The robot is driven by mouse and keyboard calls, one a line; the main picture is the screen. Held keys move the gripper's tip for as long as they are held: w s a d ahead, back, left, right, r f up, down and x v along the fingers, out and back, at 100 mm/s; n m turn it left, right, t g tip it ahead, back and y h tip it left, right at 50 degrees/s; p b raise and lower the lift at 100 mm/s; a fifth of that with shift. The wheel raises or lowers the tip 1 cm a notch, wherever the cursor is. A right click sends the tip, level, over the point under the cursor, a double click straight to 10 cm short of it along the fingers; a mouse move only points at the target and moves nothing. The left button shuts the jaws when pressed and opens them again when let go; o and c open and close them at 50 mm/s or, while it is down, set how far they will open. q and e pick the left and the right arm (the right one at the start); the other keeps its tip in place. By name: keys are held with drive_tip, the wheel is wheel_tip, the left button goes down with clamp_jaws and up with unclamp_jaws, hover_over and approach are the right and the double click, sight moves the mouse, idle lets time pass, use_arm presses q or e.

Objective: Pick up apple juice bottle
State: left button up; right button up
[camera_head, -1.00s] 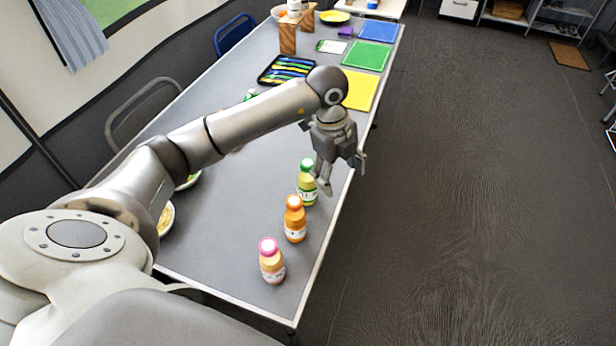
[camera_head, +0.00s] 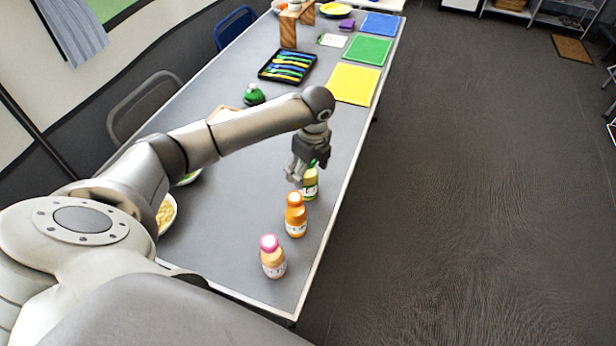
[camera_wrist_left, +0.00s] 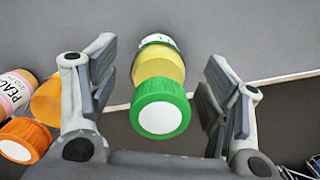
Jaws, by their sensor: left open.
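The bottle with the green cap and yellow-green juice (camera_head: 311,184) stands upright near the table's right edge; its label is not readable. In the left wrist view this bottle (camera_wrist_left: 160,80) lies between the two open fingers, with a gap on each side. My left gripper (camera_head: 303,178) is over the bottle in the head view and partly hides its top. In the left wrist view my left gripper (camera_wrist_left: 155,95) is open and holds nothing. My right gripper is not in view.
An orange-capped bottle (camera_head: 296,218) and a pink-capped bottle (camera_head: 272,258), labelled peach in the wrist view, stand nearer on the table (camera_head: 235,215). Yellow (camera_head: 354,84), green (camera_head: 368,50) and blue mats lie farther back. A cutlery tray (camera_head: 288,66) and green-topped item (camera_head: 254,95) lie left.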

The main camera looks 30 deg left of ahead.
use_arm(q)
drive_tip(key=shift+a+f, duration=0.1)
drive_tip(key=shift+f, duration=0.65)
drive_tip(key=c, duration=1.3)
drive_tip(key=shift+r, duration=0.1)
